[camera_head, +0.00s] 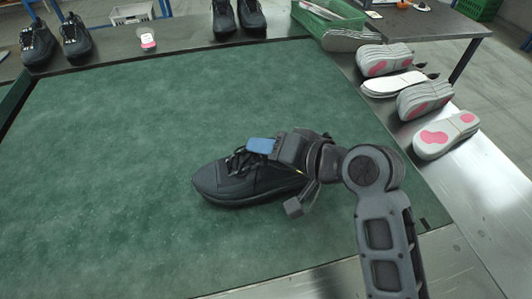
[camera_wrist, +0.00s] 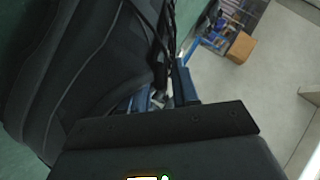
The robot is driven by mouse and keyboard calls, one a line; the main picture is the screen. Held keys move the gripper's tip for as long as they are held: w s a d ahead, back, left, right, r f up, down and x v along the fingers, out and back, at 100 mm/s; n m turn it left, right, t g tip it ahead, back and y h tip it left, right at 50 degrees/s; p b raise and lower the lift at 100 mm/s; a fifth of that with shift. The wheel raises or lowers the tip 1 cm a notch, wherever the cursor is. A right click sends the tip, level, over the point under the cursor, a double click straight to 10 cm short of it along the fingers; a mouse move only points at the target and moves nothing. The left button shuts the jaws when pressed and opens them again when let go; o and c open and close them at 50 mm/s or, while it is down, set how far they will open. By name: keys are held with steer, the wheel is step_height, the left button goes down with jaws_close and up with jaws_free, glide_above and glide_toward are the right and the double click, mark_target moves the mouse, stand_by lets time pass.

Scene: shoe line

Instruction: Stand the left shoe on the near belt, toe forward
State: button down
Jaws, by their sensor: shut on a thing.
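A black laced shoe (camera_head: 238,182) is upright, sole down, on or just above the green near belt (camera_head: 120,140), with its toe pointing left. My gripper (camera_head: 270,160) reaches in from the right and is shut on the shoe at its collar, behind the laces. A blue finger pad shows above the shoe's opening; the heel is partly hidden by my gripper. In the wrist view the shoe (camera_wrist: 75,70) fills the left side, close against the blue fingers of my gripper (camera_wrist: 160,97). I cannot tell for sure whether the sole touches the belt.
Several grey-and-pink soles (camera_head: 425,98) lie on the metal ledge at right. A green crate (camera_head: 325,18) stands at the back right. Other black shoes (camera_head: 38,45) and a small white-and-pink object (camera_head: 147,40) stand along the back. The belt around the held shoe is clear.

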steer(key=shift+f, duration=0.8)
steer(key=c, duration=0.8)
jaws_free()
steer(key=shift+f, duration=0.2)
steer(key=v, duration=1.2)
steer(key=shift+r, duration=0.15)
